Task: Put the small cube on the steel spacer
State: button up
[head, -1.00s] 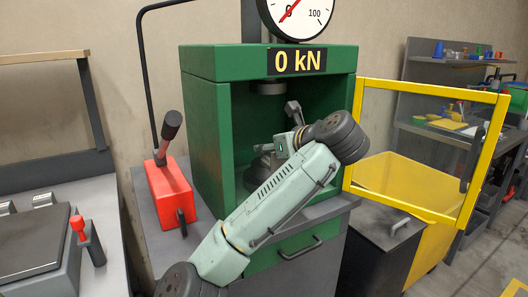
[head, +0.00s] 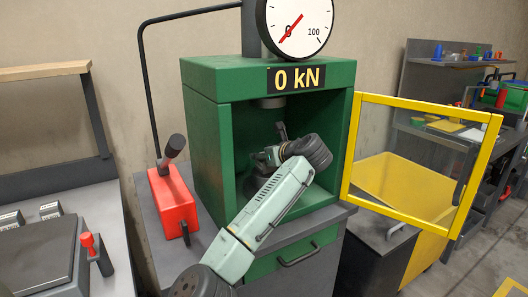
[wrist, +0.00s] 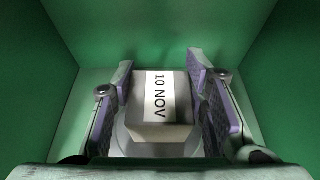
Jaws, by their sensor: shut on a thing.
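In the wrist view, the small cube (wrist: 178,92) is grey with a white label reading "10 NOV". My gripper (wrist: 160,78) is shut on it, with a purple-padded finger on each side. A round pale grey disc (wrist: 124,142), which looks like the steel spacer, shows beneath the cube. I cannot tell whether the cube touches it. In the head view my gripper (head: 268,157) is inside the green press (head: 212,150), below its upper platen (head: 272,102). The cube is hidden there by my wrist.
Green press walls stand close on both sides and behind. The yellow-framed guard door (head: 352,150) stands open at the right. A red pump box (head: 172,200) with a lever is at the left. The gauge (head: 295,25) display reads 0 kN.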

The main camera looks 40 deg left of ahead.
jog(key=o, duration=1.4)
jog(key=shift+d+r, duration=0.1)
jog(key=shift+d, duration=0.05)
jog(key=b+v, duration=0.3)
jog(key=v, duration=0.9)
